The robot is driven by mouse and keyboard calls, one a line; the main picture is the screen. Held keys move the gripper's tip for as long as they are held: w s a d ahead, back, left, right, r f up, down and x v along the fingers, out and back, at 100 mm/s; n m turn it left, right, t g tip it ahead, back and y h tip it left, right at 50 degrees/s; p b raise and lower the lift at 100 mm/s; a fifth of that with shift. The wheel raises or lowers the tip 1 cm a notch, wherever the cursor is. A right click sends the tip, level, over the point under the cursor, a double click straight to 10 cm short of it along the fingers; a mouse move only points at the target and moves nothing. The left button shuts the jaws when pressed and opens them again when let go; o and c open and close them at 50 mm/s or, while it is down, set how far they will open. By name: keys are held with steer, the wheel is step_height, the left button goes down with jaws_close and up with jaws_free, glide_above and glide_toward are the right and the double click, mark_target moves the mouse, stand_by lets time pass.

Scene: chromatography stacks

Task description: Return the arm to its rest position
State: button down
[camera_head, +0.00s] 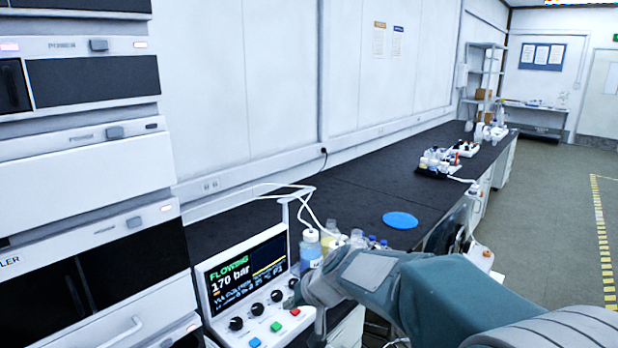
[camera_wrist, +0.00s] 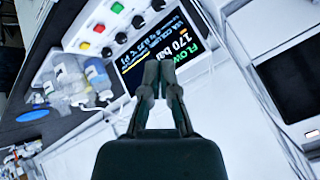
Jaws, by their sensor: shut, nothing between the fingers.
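My arm reaches in from the lower right in the head view, its end in front of the control panel (camera_head: 246,286). My gripper (camera_wrist: 158,72) shows in the wrist view with its fingers together and nothing between them. Behind the fingers, the control panel also shows in the wrist view (camera_wrist: 186,62), its screen reading "FLOWING 170 bar". The panel has black knobs, a green button (camera_head: 276,327), a red button (camera_head: 295,312) and a blue button (camera_head: 254,342). I cannot tell whether the fingers touch the panel.
Bottles (camera_head: 311,250) stand right of the panel, close to my arm. A blue disc (camera_head: 400,220) lies on the dark bench (camera_head: 340,193). The stacked instrument (camera_head: 85,180) rises at the left. Open floor (camera_head: 545,220) lies at the right.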

steer(key=s+d+r+m+h, duration=0.1)
steer(key=s+d+r+h, duration=0.1)
steer(key=s+d, duration=0.7)
steer(key=s+d+r+m+h, duration=0.1)
steer(key=s+d+h, duration=0.3)
steer(key=s+d, duration=0.6)
steer(key=s+r, duration=0.1)
steer(key=s, duration=0.6)
steer(key=shift+s+m+t, duration=0.25)
steer(key=shift+m+t, duration=0.05)
stand_by(4.3)
